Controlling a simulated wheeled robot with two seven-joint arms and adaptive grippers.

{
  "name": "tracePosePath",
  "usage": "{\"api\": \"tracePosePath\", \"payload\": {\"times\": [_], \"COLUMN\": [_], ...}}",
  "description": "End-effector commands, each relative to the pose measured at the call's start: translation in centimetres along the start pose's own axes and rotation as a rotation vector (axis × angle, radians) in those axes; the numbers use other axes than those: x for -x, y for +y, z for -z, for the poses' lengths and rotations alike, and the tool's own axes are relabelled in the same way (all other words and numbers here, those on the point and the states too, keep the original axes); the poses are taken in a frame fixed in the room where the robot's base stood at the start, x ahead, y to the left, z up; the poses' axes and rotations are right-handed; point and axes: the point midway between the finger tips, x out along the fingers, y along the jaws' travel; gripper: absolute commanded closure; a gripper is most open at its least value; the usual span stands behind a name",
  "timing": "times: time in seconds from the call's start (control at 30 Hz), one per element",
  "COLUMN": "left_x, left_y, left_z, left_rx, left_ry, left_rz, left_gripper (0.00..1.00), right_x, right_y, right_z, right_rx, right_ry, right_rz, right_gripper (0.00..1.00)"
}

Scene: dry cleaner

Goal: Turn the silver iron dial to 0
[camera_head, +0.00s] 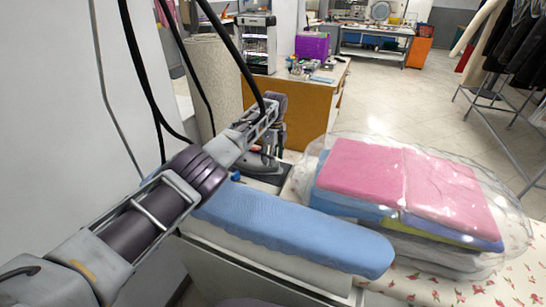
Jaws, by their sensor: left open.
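The silver iron (258,162) stands on a dark rest (270,179) at the far end of the blue ironing board (290,229). My left arm comes in from the left, and my left gripper (272,146) is at the iron, over its upper part. The gripper is open. It covers much of the iron, and I cannot tell whether they touch. A small red spot shows on the iron beside the gripper. The dial and its setting cannot be made out. My right gripper is not in view.
Folded pink and blue laundry in clear plastic (410,190) lies right of the board on a flowered cloth (440,290). Dark cables hang by my left arm. A wooden counter (306,112) and a rolled beige textile (212,82) stand behind. Open floor lies at the back right.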

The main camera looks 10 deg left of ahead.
Motion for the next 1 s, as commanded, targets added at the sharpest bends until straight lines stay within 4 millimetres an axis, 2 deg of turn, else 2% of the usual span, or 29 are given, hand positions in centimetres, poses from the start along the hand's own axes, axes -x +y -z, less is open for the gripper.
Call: {"api": "tracePosePath", "payload": {"times": [0.03,0.37,0.63,1.0], "left_x": [0.0,0.0,0.1,0.2], "left_y": [0.0,0.0,0.0,-0.1], "left_z": [0.0,0.0,0.0,-0.1], "left_rx": [0.000,0.000,0.043,0.249], "left_ry": [0.000,0.000,0.002,0.012], "left_rz": [0.000,0.000,0.000,0.001], "left_gripper": [0.56,0.97,0.98,0.98], "right_x": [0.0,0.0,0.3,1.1], "right_y": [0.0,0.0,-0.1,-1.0], "right_z": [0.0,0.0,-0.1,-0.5], "right_rx": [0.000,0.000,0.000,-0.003], "right_ry": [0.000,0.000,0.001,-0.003], "right_rz": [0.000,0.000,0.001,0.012], "right_gripper": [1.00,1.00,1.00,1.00]}}
